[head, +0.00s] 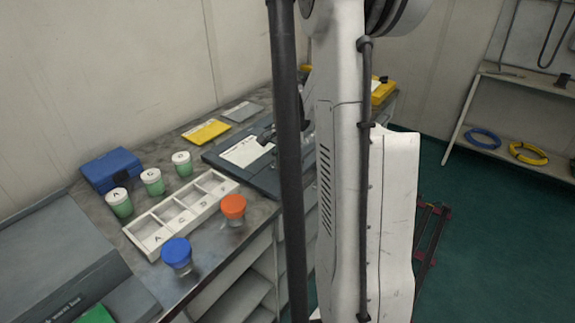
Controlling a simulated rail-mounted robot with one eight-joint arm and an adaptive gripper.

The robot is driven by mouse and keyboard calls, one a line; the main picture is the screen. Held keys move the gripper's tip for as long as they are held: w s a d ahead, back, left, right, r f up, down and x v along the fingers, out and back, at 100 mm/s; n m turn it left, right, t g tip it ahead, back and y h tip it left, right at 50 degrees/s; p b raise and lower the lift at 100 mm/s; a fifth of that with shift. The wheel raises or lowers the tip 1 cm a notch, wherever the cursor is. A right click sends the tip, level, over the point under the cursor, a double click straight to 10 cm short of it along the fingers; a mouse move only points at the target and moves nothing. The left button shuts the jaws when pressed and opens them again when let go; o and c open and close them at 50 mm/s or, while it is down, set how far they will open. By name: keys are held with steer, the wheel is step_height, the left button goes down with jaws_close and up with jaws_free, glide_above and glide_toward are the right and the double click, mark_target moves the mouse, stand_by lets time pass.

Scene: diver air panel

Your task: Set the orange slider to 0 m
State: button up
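I cannot make out the orange slider or its scale in the head view. A dark board (227,166) with a white sheet (245,152) lies on the bench. A small dark part sits at the sheet's right edge, too small to identify. My own white arm and a dark upright post cover the middle of the picture and hide the bench behind them. My gripper does not show.
On the bench (218,258) are a compartment tray (159,255), an orange-lidded jar (232,208), a blue-lidded jar (177,257), several white-lidded green jars (152,181) and a blue case (111,169). Green floor (480,230) is open at the right, before a shelf (510,163) with hoses.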

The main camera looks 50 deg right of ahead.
mark_target(287, 163)
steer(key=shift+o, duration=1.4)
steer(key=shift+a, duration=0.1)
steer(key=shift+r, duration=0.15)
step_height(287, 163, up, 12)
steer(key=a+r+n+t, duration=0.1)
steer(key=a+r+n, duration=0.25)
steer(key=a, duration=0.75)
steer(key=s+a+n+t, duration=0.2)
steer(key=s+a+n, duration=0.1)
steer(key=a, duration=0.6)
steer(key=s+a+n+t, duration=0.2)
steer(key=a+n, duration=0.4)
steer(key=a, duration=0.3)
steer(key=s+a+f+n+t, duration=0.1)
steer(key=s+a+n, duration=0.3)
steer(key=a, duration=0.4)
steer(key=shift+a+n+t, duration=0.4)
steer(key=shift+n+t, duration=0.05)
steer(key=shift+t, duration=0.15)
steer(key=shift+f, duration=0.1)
